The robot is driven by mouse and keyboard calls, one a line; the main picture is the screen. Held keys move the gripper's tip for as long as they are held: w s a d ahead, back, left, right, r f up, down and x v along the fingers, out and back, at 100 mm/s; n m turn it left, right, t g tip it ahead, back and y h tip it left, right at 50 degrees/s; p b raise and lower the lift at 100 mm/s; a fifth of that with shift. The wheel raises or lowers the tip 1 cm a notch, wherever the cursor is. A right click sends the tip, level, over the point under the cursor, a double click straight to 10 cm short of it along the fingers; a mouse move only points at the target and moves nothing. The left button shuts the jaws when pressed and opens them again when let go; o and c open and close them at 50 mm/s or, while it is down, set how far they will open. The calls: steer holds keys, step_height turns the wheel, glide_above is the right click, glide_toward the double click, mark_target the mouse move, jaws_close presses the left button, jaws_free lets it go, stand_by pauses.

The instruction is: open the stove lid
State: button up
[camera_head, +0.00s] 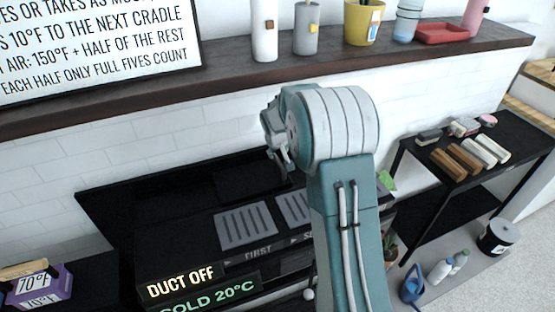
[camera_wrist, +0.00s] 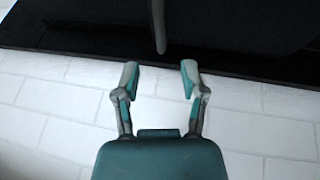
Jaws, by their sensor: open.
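The black stove (camera_head: 180,225) stands against the tiled wall, with grey ribbed plates (camera_head: 246,226) on its top and a "FIRST" label below. A dark panel (camera_head: 150,185) lies along its back; I cannot tell whether this is the lid or how far open it is. My gripper (camera_head: 277,152) is above the back of the stove, partly hidden by my arm. In the wrist view my gripper (camera_wrist: 159,78) is open, with nothing between the fingers. A thin grey bar (camera_wrist: 159,27), possibly a handle, is just beyond the fingertips, apart from them, against a dark surface (camera_wrist: 80,25).
A dark shelf (camera_head: 225,62) with a white bottle (camera_head: 264,30), grey canister (camera_head: 306,28) and yellow cup (camera_head: 363,22) runs above the stove. A black side table (camera_head: 425,165) holding several blocks stands at right. Signs "DUCT OFF" (camera_head: 180,282) and "COLD 20°C" are at the stove's front.

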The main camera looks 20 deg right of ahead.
mark_target(279, 162)
steer(key=x, duration=0.7)
steer(key=shift+w+f, duration=0.15)
steer(key=shift+f, duration=0.25)
jaws_close()
